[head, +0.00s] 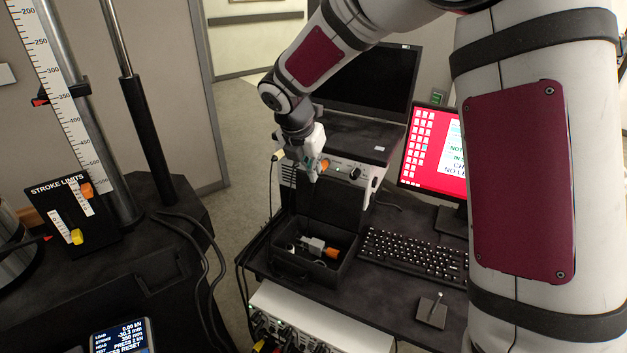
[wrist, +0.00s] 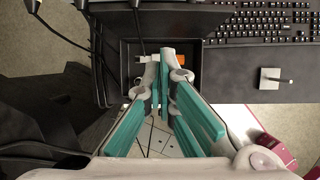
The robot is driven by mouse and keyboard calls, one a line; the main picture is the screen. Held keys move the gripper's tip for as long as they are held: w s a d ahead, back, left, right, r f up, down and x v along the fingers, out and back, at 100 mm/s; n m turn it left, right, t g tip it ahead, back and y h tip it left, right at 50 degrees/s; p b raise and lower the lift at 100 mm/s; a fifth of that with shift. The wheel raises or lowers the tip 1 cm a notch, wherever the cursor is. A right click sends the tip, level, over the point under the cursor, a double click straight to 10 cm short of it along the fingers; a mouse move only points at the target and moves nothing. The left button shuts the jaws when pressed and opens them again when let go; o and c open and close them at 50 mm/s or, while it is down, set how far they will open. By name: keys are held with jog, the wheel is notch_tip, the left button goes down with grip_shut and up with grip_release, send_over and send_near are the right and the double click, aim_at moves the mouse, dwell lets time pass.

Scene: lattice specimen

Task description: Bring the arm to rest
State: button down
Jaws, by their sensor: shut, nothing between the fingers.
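My gripper (head: 312,172) hangs at the end of my arm, above the open black box on the desk. In the wrist view my gripper (wrist: 163,72) shows its two teal-padded fingers drawn together at the tips, with nothing between them. The black box (head: 347,268) has its lid raised at the back. A white and orange item (head: 318,246) lies inside the box, apart from my gripper. In the wrist view the fingers partly cover the box and what lies in it.
A keyboard (head: 415,258), a red-screened monitor (head: 424,150) and a small metal-posted block (head: 432,311) are on the desk. An instrument (head: 345,172) stands behind the box. A testing machine with a stroke-limit panel (head: 67,217) stands left. Cables hang between machine and desk.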

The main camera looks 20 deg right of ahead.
jog(key=s+d+r+m, duration=0.2)
jog(key=s+r+m, duration=0.45)
jog(key=s, duration=0.25)
jog(key=s+d+r+m, duration=0.2)
jog(key=s+r+m, duration=0.4)
jog(key=s+m, duration=0.15)
jog(key=s+a+m+t+y, duration=0.1)
jog(key=s+m+y, duration=0.2)
jog(key=s+m, duration=1)
jog(key=s, duration=0.4)
jog(key=shift+s+f+m+t, duration=0.15)
jog(key=shift+f+m+t, duration=0.05)
jog(key=shift+m+t, duration=0.1)
jog(key=shift+a, duration=0.1)
